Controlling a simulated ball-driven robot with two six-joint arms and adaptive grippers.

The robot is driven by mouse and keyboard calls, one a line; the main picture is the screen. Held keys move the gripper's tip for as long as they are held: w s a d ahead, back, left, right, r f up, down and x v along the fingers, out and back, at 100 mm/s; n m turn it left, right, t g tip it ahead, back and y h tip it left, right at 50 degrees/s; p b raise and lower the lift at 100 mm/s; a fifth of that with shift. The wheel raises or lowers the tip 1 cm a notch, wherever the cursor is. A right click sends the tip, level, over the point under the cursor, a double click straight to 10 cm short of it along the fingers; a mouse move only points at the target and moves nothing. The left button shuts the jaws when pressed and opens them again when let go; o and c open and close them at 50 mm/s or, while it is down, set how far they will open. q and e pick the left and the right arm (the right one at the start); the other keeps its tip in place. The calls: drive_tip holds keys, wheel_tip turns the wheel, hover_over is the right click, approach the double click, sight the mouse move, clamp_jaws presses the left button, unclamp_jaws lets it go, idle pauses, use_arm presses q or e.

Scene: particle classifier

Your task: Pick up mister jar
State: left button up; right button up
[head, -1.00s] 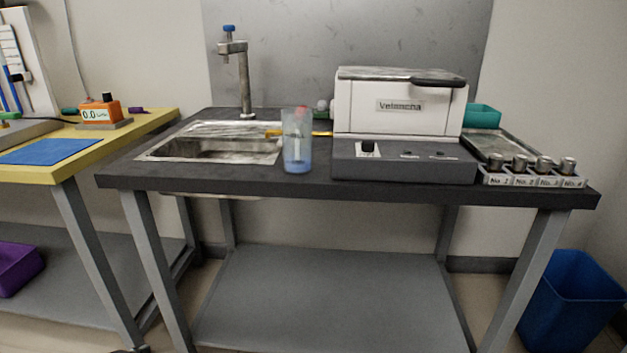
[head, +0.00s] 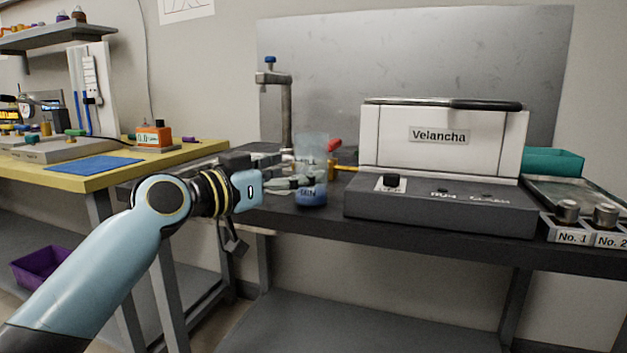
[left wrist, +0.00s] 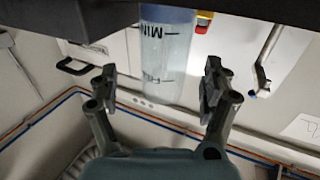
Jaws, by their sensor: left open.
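The mister jar is a clear cylinder (head: 312,150) with a blue lower part, upright on the dark bench left of the white machine in the head view. In the left wrist view the jar (left wrist: 166,55) appears upside down, with black level marks, in line with the gap between my fingers. My left gripper (head: 300,170) is open at the jar's left side, its fingers partly overlapping the jar in the head view. In the left wrist view both fingers (left wrist: 158,86) stand apart with clear gaps to the jar. My right gripper is out of view.
The white Velancha machine (head: 435,140) stands close to the jar's right. A tap (head: 286,110) rises behind my gripper, and a yellow and red item (head: 345,168) lies behind the jar. Labelled metal cups (head: 567,211) sit at the far right. A yellow table (head: 85,181) is at left.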

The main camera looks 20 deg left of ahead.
sight(311, 170)
use_arm(q)
drive_tip(key=w, duration=0.1)
drive_tip(key=w+d+f+b, duration=0.1)
drive_tip(key=w, duration=0.2)
drive_tip(key=shift+w+d+f, duration=0.25)
drive_tip(key=shift+w+d, duration=0.05)
drive_tip(key=shift+w, duration=0.05)
drive_tip(key=shift+w+d+r, duration=0.1)
drive_tip(key=shift+w+d, duration=0.05)
drive_tip(key=shift+w, duration=0.05)
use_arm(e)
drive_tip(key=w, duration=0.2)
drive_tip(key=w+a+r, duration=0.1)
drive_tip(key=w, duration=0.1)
use_arm(q)
drive_tip(key=shift+c, duration=0.4)
drive_tip(key=c, duration=1.2)
drive_tip(key=shift+r, duration=0.25)
drive_tip(key=shift+c, duration=0.2)
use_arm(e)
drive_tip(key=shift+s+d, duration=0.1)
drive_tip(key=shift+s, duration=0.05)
